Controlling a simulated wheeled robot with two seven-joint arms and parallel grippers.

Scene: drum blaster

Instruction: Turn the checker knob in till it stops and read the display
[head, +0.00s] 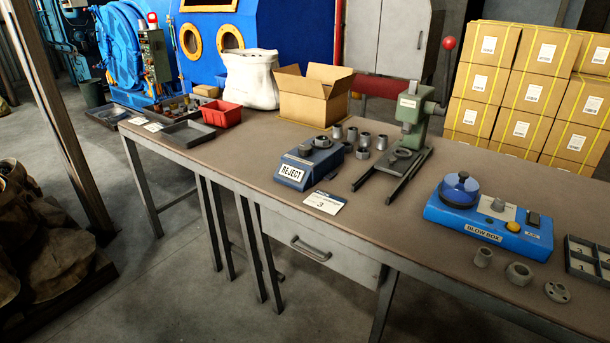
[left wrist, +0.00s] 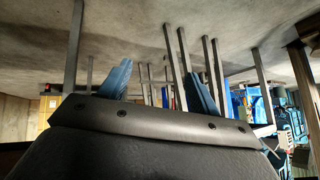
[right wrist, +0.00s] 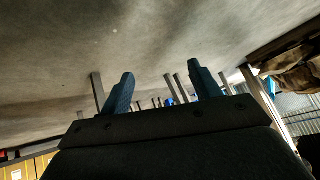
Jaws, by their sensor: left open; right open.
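A small dark blue box (head: 306,168) stands on the workbench near its middle. My right gripper (right wrist: 162,80) is likewise open and empty in the right wrist view. Neither gripper shows in the head view.
A green press (head: 408,115) with a red-knobbed lever stands right of the box, grey metal parts (head: 363,153) between. A card (head: 324,201) lies in front. A blue BLOW BOX (head: 487,213) is farther right.

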